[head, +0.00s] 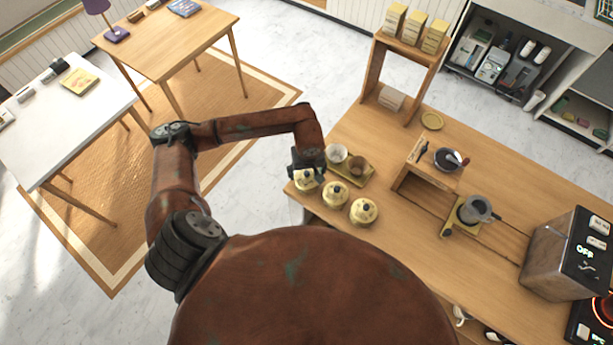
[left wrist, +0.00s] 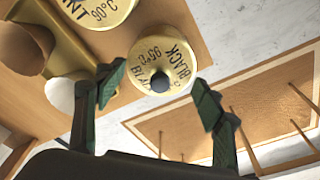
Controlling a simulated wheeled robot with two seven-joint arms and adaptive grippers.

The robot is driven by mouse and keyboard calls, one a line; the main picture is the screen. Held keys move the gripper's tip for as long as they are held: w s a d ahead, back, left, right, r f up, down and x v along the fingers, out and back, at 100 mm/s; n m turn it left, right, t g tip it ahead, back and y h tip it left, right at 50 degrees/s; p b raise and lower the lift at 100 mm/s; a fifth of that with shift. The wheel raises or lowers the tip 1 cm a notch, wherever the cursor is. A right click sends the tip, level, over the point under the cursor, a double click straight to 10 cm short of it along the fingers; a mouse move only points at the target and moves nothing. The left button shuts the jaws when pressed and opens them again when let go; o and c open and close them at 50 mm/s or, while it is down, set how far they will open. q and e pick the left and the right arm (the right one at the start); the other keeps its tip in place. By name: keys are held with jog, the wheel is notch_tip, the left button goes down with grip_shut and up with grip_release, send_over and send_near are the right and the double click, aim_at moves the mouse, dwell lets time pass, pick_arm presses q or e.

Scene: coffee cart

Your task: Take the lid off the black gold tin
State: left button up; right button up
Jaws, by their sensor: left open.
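The black gold tin (left wrist: 178,60) shows its gold lid marked "BLACK 95°C" with a dark round knob (left wrist: 160,82) in the left wrist view. In the head view this tin (head: 306,184) is the leftmost of three gold tins near the counter's left end, partly covered by my gripper. My left gripper (head: 307,170) is over it, pointing down. In the left wrist view the left gripper's fingers (left wrist: 160,88) are open and spread, with the knob between them and apart from both. The lid sits on the tin. My right gripper is not in view.
Two more gold tins (head: 335,194) (head: 364,211) stand close to the right; one also shows in the left wrist view (left wrist: 97,10). A tray (head: 367,176) with a white cup (head: 336,153) and a brown cup (head: 357,165) is just behind. The counter edge is close.

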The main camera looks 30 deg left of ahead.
pick_arm(q)
jog(key=shift+s, duration=0.15)
jog(key=c, duration=1.4)
jog(key=shift+f, duration=0.1)
